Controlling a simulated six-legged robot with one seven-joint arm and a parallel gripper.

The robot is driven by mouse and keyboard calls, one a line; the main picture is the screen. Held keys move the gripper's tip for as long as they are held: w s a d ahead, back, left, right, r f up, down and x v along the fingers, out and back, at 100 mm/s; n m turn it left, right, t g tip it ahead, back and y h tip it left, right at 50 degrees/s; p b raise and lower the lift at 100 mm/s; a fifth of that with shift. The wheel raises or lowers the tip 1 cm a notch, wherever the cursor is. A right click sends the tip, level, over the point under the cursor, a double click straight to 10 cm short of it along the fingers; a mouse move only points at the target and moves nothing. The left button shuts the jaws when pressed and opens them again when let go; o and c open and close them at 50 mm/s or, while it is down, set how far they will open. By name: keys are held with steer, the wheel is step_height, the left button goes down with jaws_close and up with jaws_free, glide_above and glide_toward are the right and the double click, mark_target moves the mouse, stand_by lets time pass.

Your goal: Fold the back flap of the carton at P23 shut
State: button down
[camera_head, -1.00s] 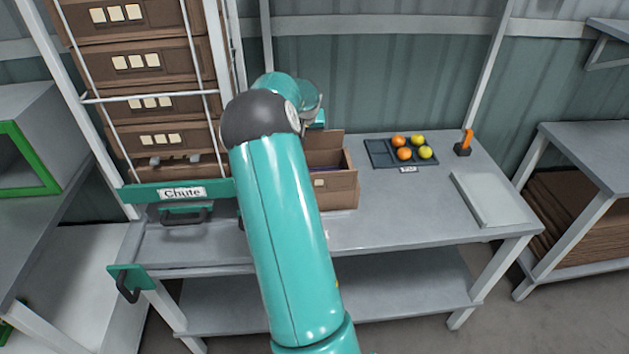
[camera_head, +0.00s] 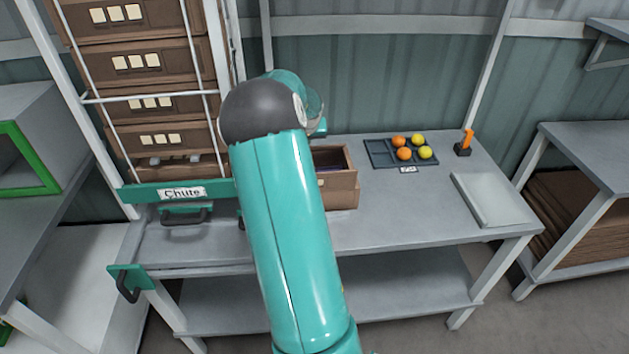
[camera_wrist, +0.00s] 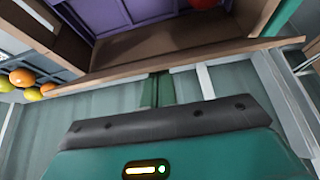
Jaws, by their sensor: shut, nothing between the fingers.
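The carton (camera_head: 340,190) is a brown box on the grey bench, partly hidden behind my arm in the head view. In the wrist view its purple inside (camera_wrist: 130,15) shows, with part of a red item (camera_wrist: 203,3) at the top edge. A brown flap (camera_wrist: 185,55) crosses the wrist view, tilted over the near side of the opening and not flat; I take it for the back flap. My gripper (camera_wrist: 158,88) is shut and empty, its fingers at the flap's outer edge. I cannot tell whether they touch. The head view hides the fingers.
A dark tray (camera_head: 378,155) with orange and yellow fruit stands right of the carton. Beyond it are an orange-handled tool (camera_head: 467,142) and a pale flat panel (camera_head: 492,200). The chute (camera_head: 180,192) with stacked cartons stands left. The bench front right is clear.

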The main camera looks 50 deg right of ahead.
steer(key=shift+s+a+f, duration=0.65)
steer(key=shift+f, duration=0.05)
steer(key=shift+s+a+f, duration=0.25)
steer(key=shift+a+f, duration=0.05)
steer(key=shift+f, duration=0.4)
steer(key=shift+r, duration=4.05)
steer(key=shift+s, duration=0.1)
